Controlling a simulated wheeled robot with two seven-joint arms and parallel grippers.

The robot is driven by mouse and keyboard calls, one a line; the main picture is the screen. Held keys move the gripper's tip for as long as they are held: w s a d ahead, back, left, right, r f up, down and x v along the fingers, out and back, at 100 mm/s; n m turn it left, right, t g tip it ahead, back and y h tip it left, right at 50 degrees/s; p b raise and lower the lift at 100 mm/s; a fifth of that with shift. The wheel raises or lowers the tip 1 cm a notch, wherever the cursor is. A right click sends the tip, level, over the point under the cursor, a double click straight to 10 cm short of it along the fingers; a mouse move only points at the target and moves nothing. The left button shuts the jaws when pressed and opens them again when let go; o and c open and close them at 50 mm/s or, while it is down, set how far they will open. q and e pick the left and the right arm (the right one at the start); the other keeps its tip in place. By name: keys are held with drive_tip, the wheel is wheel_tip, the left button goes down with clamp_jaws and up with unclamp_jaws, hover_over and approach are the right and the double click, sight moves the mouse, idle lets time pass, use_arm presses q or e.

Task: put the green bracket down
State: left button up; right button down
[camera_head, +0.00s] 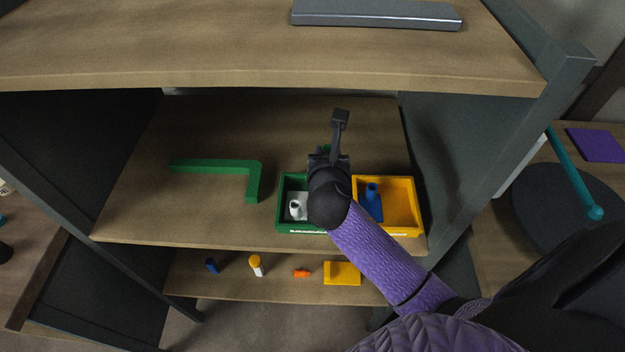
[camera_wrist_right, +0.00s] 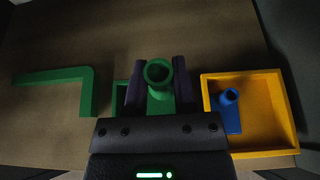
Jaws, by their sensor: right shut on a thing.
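My right gripper (camera_head: 325,158) is over the middle shelf, above the green bin. In the right wrist view its two fingers (camera_wrist_right: 159,84) are shut on the green bracket (camera_wrist_right: 158,100), a small piece with a round tube end facing the camera. In the head view the gripper hides most of the bracket. I cannot tell how high it is above the bin. My left gripper is not in view.
The green bin (camera_head: 283,208) holds a white bracket (camera_head: 297,206). The yellow bin (camera_head: 405,193) beside it holds a blue bracket (camera_head: 373,200). A green L-shaped piece (camera_head: 215,165) lies to the left. The upper shelf (camera_head: 200,45) overhangs the back.

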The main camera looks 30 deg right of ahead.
wheel_tip(320, 180, down, 10)
drive_tip(key=b, duration=0.6)
drive_tip(key=shift+a+f, duration=0.1)
drive_tip(key=shift+f, duration=0.1)
drive_tip(key=shift+r, duration=0.3)
drive_tip(key=shift+f, duration=0.65)
drive_tip(key=shift+c, duration=2.2)
unclamp_jaws()
drive_tip(key=shift+s+f, duration=0.1)
drive_tip(key=shift+f, duration=0.05)
drive_tip(key=shift+r, duration=0.25)
drive_tip(key=shift+s+a+r+p, duration=0.3)
drive_tip(key=shift+s+r+p, duration=0.1)
drive_tip(key=shift+s+r, duration=0.1)
drive_tip(key=shift+s+a+r+p, duration=0.3)
drive_tip(key=shift+s+r+p, duration=0.1)
drive_tip(key=shift+r, duration=0.1)
drive_tip(key=p+v, duration=0.2)
drive_tip(key=v, duration=0.7)
drive_tip(key=shift+s+a+r+p, duration=0.15)
drive_tip(key=shift+p, duration=0.2)
